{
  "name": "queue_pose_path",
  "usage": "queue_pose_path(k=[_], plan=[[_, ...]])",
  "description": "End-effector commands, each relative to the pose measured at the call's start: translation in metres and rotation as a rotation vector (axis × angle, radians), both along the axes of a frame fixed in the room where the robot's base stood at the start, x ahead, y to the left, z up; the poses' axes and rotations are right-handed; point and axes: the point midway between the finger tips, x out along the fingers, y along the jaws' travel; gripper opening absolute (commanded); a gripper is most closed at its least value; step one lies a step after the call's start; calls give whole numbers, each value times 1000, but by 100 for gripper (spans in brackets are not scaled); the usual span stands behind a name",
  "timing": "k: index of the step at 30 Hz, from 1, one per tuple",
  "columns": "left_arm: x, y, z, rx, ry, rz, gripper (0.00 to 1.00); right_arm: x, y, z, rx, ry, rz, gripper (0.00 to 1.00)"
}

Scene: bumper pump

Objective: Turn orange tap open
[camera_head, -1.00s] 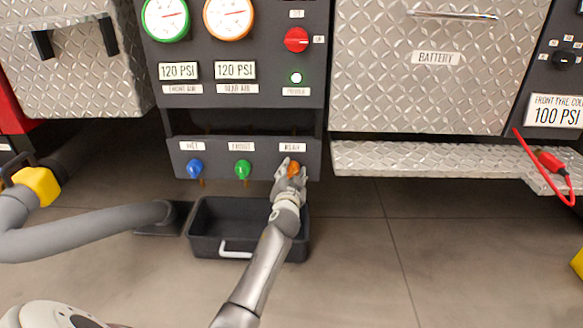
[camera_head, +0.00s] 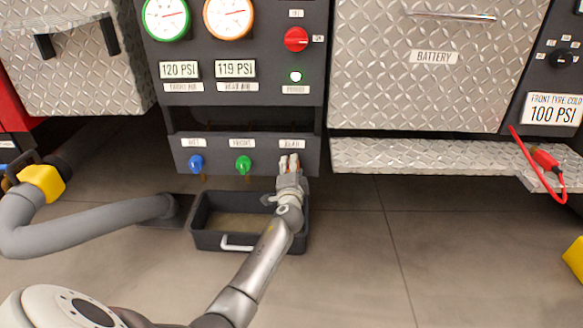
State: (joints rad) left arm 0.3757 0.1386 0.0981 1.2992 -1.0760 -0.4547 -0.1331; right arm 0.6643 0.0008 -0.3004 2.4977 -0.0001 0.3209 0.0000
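The orange tap (camera_head: 289,165) is the rightmost of three taps on the lower dark panel, under a white label. Only slivers of orange show; my gripper hides the rest. My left gripper (camera_head: 289,161) comes up from below, its fingers upright on either side of the tap and apparently closed on it. The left arm reaches in from the lower left. My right gripper is not in view. Above, the orange-rimmed gauge (camera_head: 229,14) stands over a display reading 119 PSI (camera_head: 235,69).
A blue tap (camera_head: 196,163) and a green tap (camera_head: 243,164) sit to the left. A black tray (camera_head: 204,240) lies below, its bottom brownish. A grey hose (camera_head: 100,222) with a yellow part (camera_head: 42,182) runs at left.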

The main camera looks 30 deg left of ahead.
Motion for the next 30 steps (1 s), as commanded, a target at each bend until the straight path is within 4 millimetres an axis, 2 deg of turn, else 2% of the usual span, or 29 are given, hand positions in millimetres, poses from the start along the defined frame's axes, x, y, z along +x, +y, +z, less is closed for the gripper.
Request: queue_pose_path(k=[17, 18, 23, 30], plan=[[0, 0, 0, 32, 19, 0, 15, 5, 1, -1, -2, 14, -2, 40], [0, 0, 0, 32, 19, 0, 40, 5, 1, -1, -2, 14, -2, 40], [0, 0, 0, 31, 18, 0, 61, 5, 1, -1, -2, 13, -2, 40], [0, 0, 0, 30, 18, 0, 61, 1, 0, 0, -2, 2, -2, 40]])
